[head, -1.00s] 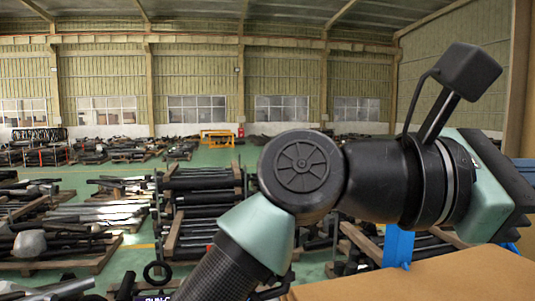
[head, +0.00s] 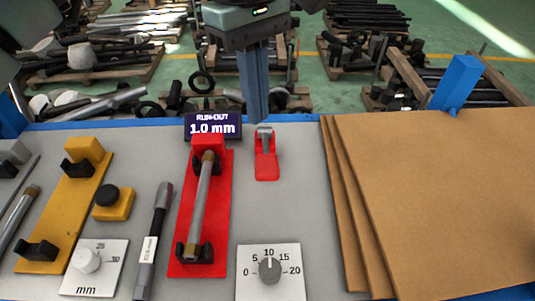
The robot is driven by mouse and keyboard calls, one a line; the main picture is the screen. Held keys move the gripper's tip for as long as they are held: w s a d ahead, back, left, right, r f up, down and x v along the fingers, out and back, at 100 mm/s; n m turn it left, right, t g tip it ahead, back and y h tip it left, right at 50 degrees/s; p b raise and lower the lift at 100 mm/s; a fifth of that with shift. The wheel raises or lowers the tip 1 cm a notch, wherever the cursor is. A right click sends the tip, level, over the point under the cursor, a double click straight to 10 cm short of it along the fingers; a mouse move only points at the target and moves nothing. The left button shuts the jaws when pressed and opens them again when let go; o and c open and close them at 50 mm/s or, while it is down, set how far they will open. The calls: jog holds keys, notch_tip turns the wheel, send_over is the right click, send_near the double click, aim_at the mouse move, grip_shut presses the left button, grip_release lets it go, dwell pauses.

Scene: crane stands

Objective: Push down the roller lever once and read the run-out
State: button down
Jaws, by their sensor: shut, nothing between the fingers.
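The roller lever (head: 266,165) is a small red piece with a grey roller at its far end, on the grey bench top. My gripper (head: 258,118) points down with its fingers together, its tips at the roller end of the lever in the picture. I cannot tell whether they touch it. The run-out display (head: 213,127) at the back edge reads "RUN-OUT 1.0 mm". A red stand (head: 222,220) left of the lever carries a grey rod (head: 200,205) with brown ends, lying in black supports.
A yellow stand (head: 60,210), a yellow block with a black button (head: 112,204), a dark tool (head: 152,240) and two dials, one white-knobbed (head: 88,260) and one grey-knobbed (head: 269,268), share the bench. Brown boards (head: 440,200) cover the right side.

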aim_at(265, 162)
jog(key=f+b, duration=0.6)
jog(key=f, duration=0.1)
jog(key=shift+s+d+b, duration=0.25)
jog(key=shift+d+b, duration=0.05)
dwell(0.3)
